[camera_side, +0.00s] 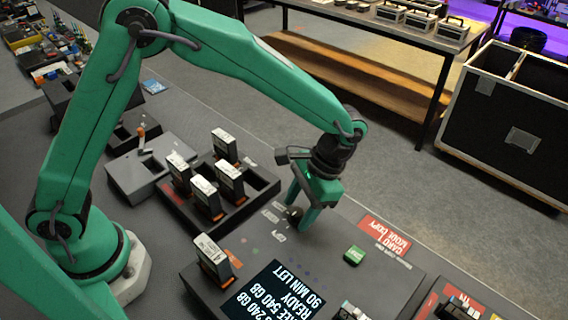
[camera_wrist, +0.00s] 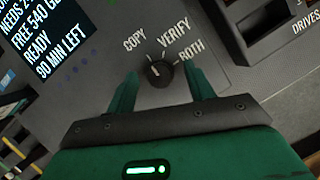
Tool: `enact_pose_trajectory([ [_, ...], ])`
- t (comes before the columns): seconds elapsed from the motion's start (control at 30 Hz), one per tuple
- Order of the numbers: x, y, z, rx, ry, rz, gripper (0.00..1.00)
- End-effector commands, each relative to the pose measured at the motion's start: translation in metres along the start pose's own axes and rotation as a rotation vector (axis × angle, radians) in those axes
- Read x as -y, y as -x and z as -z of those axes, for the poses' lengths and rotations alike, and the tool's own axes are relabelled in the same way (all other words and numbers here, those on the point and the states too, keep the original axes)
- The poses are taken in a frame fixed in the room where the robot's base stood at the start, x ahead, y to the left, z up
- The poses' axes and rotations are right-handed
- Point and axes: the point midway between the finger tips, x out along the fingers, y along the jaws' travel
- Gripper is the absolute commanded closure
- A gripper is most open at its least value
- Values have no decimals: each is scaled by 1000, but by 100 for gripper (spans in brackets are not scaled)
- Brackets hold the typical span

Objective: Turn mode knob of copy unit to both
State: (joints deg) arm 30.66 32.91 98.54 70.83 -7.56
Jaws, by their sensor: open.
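The copy unit (camera_side: 330,238) is a grey panel with a dark screen. Its mode knob (camera_wrist: 159,74) is small, round and black, with COPY, VERIFY and BOTH printed around its top from left to right in the wrist view. A pale mark shows on the knob's left part; I cannot tell surely which label it points to. My gripper (camera_wrist: 162,76) is open, with one green finger on each side of the knob and a visible gap to both. In the side view my gripper (camera_side: 298,215) reaches down over the panel, partly hiding the knob.
A green button (camera_side: 353,256) and the screen (camera_side: 270,292) are on the panel near the knob. A dark tray (camera_side: 262,187) with several upright drives stands to the left. A single drive (camera_side: 213,258) stands at the panel's left edge. A grey box (camera_side: 138,178) lies farther left.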

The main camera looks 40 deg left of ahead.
Motion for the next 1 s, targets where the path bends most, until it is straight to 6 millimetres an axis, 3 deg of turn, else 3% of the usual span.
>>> enact_pose_trajectory([
  [0.13,0,0,0,0,0,0,47],
  [0.37,0,0,0,0,1,0,91],
  [0.67,1,0,0,2,-33,-1,91],
  [1.0,0,0,0,3,-217,0,91],
])
